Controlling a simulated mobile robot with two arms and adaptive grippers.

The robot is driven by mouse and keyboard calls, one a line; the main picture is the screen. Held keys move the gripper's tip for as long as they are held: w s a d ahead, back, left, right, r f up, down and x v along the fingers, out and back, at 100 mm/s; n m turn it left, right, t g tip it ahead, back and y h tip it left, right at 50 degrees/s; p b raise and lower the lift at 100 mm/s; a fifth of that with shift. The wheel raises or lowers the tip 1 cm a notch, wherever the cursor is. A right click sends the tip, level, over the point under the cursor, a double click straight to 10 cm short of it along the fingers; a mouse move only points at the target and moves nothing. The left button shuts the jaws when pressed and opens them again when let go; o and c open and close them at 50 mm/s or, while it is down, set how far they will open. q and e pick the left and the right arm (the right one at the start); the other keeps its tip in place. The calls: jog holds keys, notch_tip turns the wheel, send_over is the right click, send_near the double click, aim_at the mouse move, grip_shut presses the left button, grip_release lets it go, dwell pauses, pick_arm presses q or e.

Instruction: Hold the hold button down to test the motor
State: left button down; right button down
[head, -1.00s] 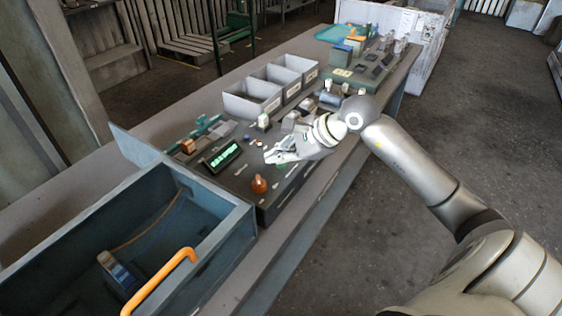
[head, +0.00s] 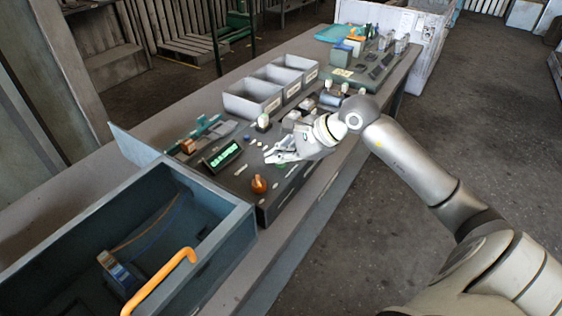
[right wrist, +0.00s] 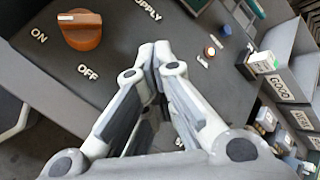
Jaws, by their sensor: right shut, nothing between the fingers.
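My right gripper (head: 268,158) is shut and empty, low over the dark control panel (head: 240,200). In the right wrist view its fingertips (right wrist: 158,48) are together above the panel face. A green spot (head: 283,165) shows just below the fingers in the head view; I cannot tell if it is the hold button. No button labelled hold is readable, and the fingers cover part of the panel. I cannot tell whether the fingertips touch it. An orange knob (head: 259,184) stands on the panel; the right wrist view shows it beside ON, OFF and SUPPLY lettering. My left gripper is not in view.
A lit green display (head: 222,156) sits left of the gripper. Three grey bins (head: 250,107) stand behind the panel. A large blue-grey box (head: 238,228) with an orange handle (head: 160,282) is at lower left. Small parts crowd the table's far end.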

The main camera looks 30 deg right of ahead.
aim_at(280, 166)
jog(key=shift+r, duration=0.8)
notch_tip(280, 166, up, 5)
jog(key=p, duration=0.2)
jog(key=shift+p, duration=0.35)
dwell(0.3)
